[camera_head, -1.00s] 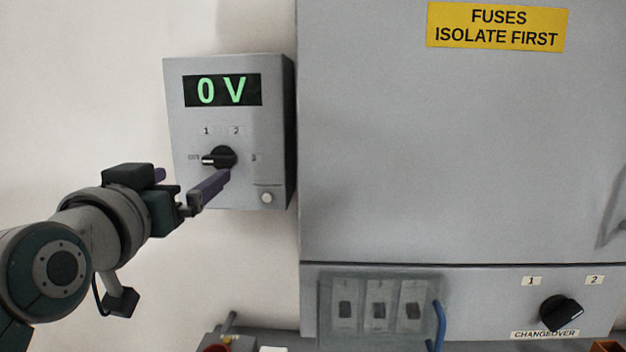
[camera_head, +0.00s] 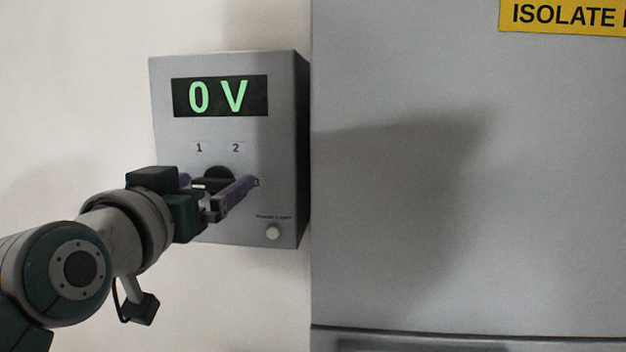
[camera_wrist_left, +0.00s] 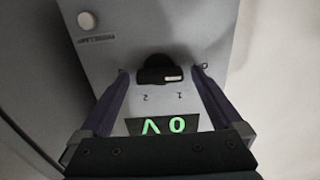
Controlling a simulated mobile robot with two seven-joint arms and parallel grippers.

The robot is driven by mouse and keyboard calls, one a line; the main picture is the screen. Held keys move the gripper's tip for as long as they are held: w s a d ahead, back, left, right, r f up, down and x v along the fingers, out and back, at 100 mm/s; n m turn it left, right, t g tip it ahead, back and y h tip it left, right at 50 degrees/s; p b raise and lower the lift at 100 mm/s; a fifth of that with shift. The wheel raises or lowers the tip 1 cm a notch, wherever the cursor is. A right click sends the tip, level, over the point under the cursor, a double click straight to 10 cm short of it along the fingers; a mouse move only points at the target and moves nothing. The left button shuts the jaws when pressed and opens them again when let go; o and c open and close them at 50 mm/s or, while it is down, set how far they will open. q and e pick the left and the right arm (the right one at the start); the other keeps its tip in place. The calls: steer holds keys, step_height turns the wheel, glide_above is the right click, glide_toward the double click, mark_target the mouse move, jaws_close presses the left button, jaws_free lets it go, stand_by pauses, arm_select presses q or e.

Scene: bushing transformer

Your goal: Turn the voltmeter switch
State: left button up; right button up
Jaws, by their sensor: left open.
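The voltmeter (camera_head: 285,150) is a grey wall box with a green "0 V" display (camera_head: 220,96). Its black rotary switch (camera_head: 219,172) sits below the labels 1 and 2, partly hidden by my gripper in the head view. In the left wrist view, which is upside down, the switch (camera_wrist_left: 158,69) lies between the fingers, its white mark toward the label at picture right. My left gripper (camera_head: 220,182) is open, its purple fingers on either side of the switch. Gaps show between fingers and knob in the wrist view. My right gripper is not in view.
A small round button (camera_head: 273,232) is at the voltmeter's lower right. A large grey cabinet (camera_head: 420,200) with a yellow sign (camera_head: 565,16) stands close on the right. Bare wall (camera_head: 80,100) lies to the left.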

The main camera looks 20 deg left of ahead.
arm_select(q)
steer(key=c, duration=1.4)
steer(key=shift+m, duration=0.3)
steer(key=m+p, duration=0.2)
steer(key=shift+m, duration=0.4)
steer(key=m+p, duration=0.1)
steer(key=m, duration=0.1)
steer(key=shift+d+m, duration=0.1)
steer(key=shift+m, duration=0.2)
steer(key=m+p, duration=0.1)
steer(key=m, duration=0.2)
steer(key=shift+f, duration=0.1)
steer(key=shift+f+m, duration=0.1)
steer(key=shift+m, duration=1.3)
steer(key=shift+p, duration=0.3)
